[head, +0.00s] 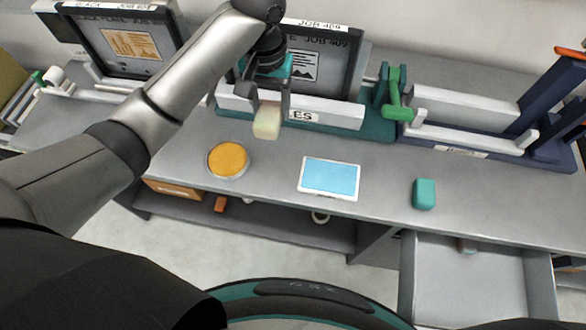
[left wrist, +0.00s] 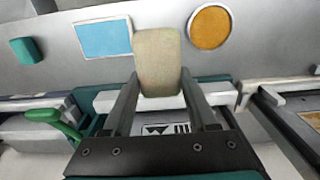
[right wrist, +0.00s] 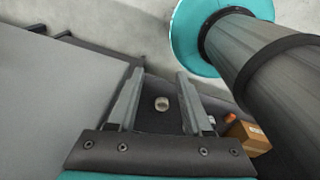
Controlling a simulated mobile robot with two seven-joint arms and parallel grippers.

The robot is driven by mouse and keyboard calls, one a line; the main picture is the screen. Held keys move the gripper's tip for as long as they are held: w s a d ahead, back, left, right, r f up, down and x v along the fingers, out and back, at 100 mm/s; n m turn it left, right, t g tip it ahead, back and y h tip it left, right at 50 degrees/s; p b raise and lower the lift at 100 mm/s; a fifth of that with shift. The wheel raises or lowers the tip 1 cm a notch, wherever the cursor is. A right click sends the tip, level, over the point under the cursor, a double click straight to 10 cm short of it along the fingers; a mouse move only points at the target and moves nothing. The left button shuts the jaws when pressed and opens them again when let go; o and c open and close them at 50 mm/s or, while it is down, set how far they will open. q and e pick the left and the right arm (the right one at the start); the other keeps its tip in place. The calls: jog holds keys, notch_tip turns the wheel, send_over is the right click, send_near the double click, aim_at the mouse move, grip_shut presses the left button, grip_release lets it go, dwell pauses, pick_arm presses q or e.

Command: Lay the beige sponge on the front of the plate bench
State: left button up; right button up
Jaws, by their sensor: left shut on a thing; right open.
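My left gripper (head: 268,104) is shut on the beige sponge (head: 267,123), which hangs from its fingertips. In the head view the sponge overlaps the front rail of the teal bench (head: 343,127), whose white label is partly hidden and ends in "ES". In the left wrist view the sponge (left wrist: 158,62) sticks out past the fingertips, with the white rail behind it. I cannot tell whether the sponge touches the rail or the worktop. My right gripper (right wrist: 159,86) is open and empty in the right wrist view, off to the side of a grey surface.
A yellow round lid (head: 228,159), a blue-screened tablet (head: 329,178) and a teal block (head: 424,194) lie on the grey worktop (head: 380,185). A drawer (head: 465,275) is open at front right. Worktop between items is clear.

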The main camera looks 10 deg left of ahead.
pick_arm(q)
notch_tip(320, 180, down, 8)
jog(key=r, duration=0.1)
jog(key=b, duration=0.2)
send_over(276, 164)
notch_tip(276, 164, down, 9)
jog(key=shift+r, duration=0.1)
jog(key=shift+f+b, duration=0.3)
jog(key=shift+f, duration=1.7)
pick_arm(e)
jog(key=shift+a+f, duration=0.35)
jog(key=shift+f, duration=0.3)
jog(key=shift+a+f, duration=0.35)
jog(key=shift+f, duration=0.3)
pick_arm(q)
jog(key=shift+f, duration=0.15)
jog(key=o, duration=1.2)
